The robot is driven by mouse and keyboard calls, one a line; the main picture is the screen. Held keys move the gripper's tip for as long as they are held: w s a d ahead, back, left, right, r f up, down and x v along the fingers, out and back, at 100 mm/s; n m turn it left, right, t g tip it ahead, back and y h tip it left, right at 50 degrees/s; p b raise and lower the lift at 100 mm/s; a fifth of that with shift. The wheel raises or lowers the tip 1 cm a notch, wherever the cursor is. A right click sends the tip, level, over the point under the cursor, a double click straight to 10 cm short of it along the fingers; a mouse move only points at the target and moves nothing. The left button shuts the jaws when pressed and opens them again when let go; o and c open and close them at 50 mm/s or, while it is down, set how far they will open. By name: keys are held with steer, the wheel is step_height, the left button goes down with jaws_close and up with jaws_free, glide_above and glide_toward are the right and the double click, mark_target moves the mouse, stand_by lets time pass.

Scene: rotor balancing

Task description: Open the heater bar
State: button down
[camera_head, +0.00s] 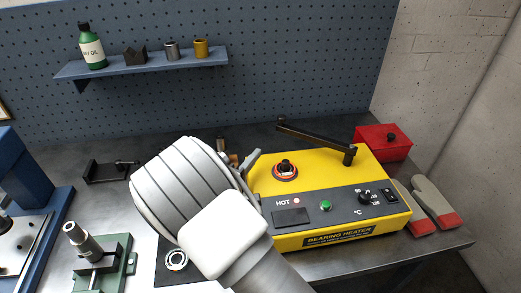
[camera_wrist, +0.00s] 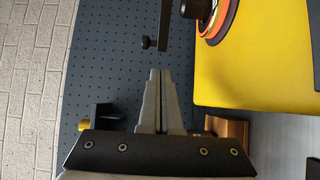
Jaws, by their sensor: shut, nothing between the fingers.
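The yellow bearing heater (camera_head: 330,205) stands on the bench. Its dark heater bar (camera_head: 315,138) runs from a post at the heater's right to a free end past the back edge, clear of the left post (camera_head: 285,166) with an orange-rimmed ring around it. In the wrist view the bar (camera_wrist: 165,28) shows at the top with a small knob beside its end, ahead of the fingertips and apart from them. My gripper (camera_head: 254,158) is at the heater's left rear, partly hidden by my wrist. In the wrist view my gripper (camera_wrist: 160,75) is shut and empty.
A blue shelf (camera_head: 145,66) hangs on the pegboard. A green fixture (camera_head: 105,265) and a blue press (camera_head: 25,190) stand at left. The heater's HOT light is lit.

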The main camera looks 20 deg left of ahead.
mark_target(277, 129)
steer(key=w, duration=0.4)
steer(key=w+d+p, duration=0.1)
steer(key=w, duration=0.3)
steer(key=w+p, duration=0.1)
steer(key=w, duration=0.3)
steer(key=shift+w+d, duration=0.25)
steer(key=shift+w, duration=0.1)
steer(key=shift+w+f+b, duration=0.15)
steer(key=shift+w+b, duration=0.1)
steer(key=shift+b, duration=0.3)
steer(key=w+b, duration=0.4)
steer(key=shift+d+f, duration=0.1)
steer(key=shift+f, duration=0.05)
steer(key=shift+w+d+r+b, duration=0.1)
steer(key=shift+w+r+b, duration=0.2)
steer(key=shift+w+b, duration=0.5)
